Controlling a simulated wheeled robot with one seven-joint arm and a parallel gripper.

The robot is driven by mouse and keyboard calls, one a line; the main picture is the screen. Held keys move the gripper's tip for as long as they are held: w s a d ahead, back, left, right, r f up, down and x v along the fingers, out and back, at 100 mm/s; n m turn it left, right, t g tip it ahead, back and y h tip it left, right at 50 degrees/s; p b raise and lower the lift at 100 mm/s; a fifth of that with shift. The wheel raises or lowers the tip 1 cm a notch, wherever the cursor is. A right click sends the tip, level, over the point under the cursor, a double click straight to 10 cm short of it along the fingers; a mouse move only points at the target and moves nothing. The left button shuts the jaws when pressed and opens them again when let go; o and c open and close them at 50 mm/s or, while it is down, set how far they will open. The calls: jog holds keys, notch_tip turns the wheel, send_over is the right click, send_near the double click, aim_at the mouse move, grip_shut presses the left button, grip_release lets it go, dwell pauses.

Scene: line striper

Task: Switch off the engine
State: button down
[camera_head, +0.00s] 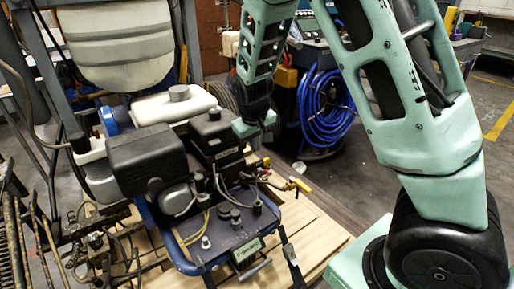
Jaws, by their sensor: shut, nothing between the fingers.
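The line striper's engine (148,158) is a dark block with a black boxy cover, standing on a blue frame (222,243) over wooden slats. A white tank (175,103) with a grey cap sits behind it. A small panel on the blue frame carries dark knobs (236,218) and a green label. Which part is the engine's switch, I cannot tell. My gripper (241,128) is at the end of the green arm, just right of and above the engine's black box (215,137). It is shut and empty. Whether it touches the box is unclear.
My arm fills the right side. A large white tank (118,50) hangs in a metal frame at upper left. Blue hose (326,108) is coiled behind my arm. Hoses and metal parts crowd the lower left. Wooden slats (305,235) at the right of the machine are bare.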

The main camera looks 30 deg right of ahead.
jog(key=b, duration=0.3)
send_near(263, 171)
notch_tip(263, 171, down, 3)
jog(key=w+a, duration=0.1)
jog(key=shift+s+d+f+b, duration=0.15)
jog(key=shift+d+f+b, duration=0.5)
jog(key=shift+d+f, duration=0.4)
jog(key=shift+a+f+b, duration=0.1)
jog(key=shift+f+b, duration=0.15)
jog(key=shift+b, duration=0.1)
jog(key=shift+s+t, duration=0.1)
jog(key=shift+t, duration=0.2)
